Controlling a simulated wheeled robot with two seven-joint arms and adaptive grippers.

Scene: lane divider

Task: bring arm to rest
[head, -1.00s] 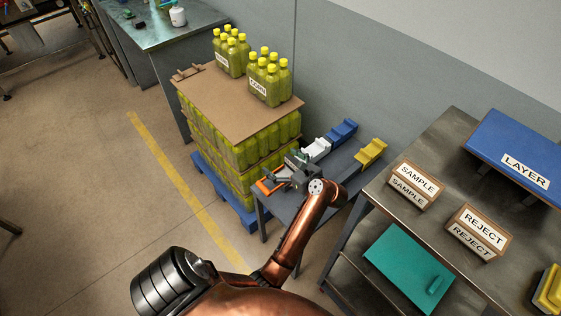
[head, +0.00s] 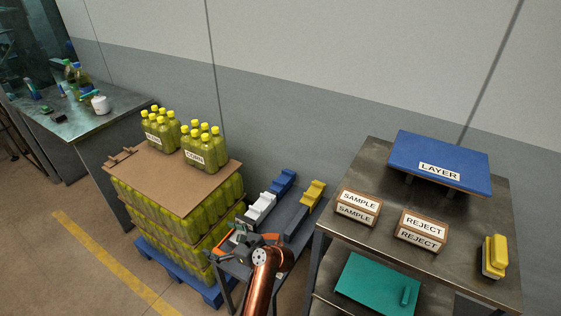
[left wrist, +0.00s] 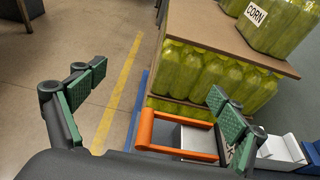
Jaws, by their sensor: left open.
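My left gripper (head: 240,238) is at the near end of a low grey side table (head: 295,245), beside the pallet stack. Its copper arm comes up from the bottom of the head view. In the left wrist view, the gripper (left wrist: 160,95) has its two green-padded fingers wide apart with nothing between the pads. An orange-framed holder (left wrist: 180,118) lies just beyond and below the fingers. My right gripper is in neither view.
A stack of yellow-green bottles (head: 205,220) stands on a blue pallet (head: 165,262), with two labelled packs on its cardboard top (head: 150,168). White, blue and yellow blocks sit on the side table. A steel bench (head: 385,170) holds SAMPLE and REJECT boxes.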

